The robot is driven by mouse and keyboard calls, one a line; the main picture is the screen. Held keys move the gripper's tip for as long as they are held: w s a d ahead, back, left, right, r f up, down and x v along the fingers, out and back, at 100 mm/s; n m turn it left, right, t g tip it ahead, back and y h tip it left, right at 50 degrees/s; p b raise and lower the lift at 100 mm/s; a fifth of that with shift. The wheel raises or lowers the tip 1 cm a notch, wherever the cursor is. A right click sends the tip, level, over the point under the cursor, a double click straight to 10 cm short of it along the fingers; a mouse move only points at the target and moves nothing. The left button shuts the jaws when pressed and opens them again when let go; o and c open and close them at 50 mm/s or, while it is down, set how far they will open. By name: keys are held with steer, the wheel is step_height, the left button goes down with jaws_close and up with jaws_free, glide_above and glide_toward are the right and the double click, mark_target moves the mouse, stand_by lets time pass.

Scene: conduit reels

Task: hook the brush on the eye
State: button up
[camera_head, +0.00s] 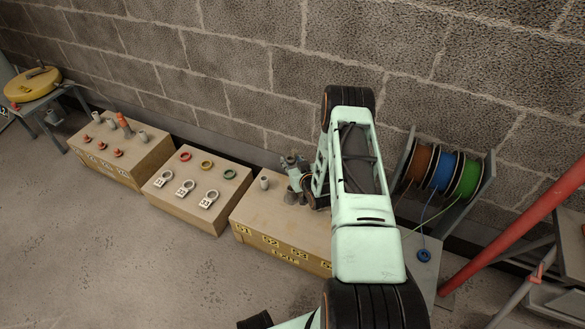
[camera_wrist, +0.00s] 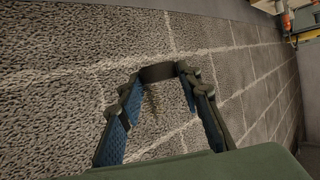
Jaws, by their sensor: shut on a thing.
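My gripper (camera_head: 293,162) is over the near wooden crate in the head view, in front of the block wall. In the wrist view its two blue-padded fingers (camera_wrist: 162,78) close at their tips on a dark, rounded piece, which I take to be the brush (camera_wrist: 157,73). A thin brownish strip hangs below that piece, between the fingers. The brush is too small to make out in the head view. I cannot pick out the eye with certainty; my arm covers part of the near crate.
The near crate (camera_head: 286,254) carries a grey cylinder (camera_head: 264,183). The middle crate (camera_head: 165,208) holds coloured rings and tagged white rings. The far crate (camera_head: 85,170) holds red and grey pieces. Cable reels (camera_head: 440,172) and a blue coil (camera_head: 423,256) stand right of my arm, near a red pole (camera_head: 520,220).

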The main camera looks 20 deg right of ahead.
step_height(320, 180, down, 2)
steer(key=b, duration=0.4)
glide_above(291, 193)
steer(key=shift+d+f, duration=0.15)
steer(key=shift+f, duration=1.3)
steer(key=shift+d+f, duration=0.15)
steer(key=shift+f, duration=1.25)
steer(key=shift+b, duration=0.55)
steer(key=shift+f+b, duration=2.6)
steer(key=shift+f, duration=0.25)
steer(key=shift+f, duration=1.2)
steer(key=o, duration=1.6)
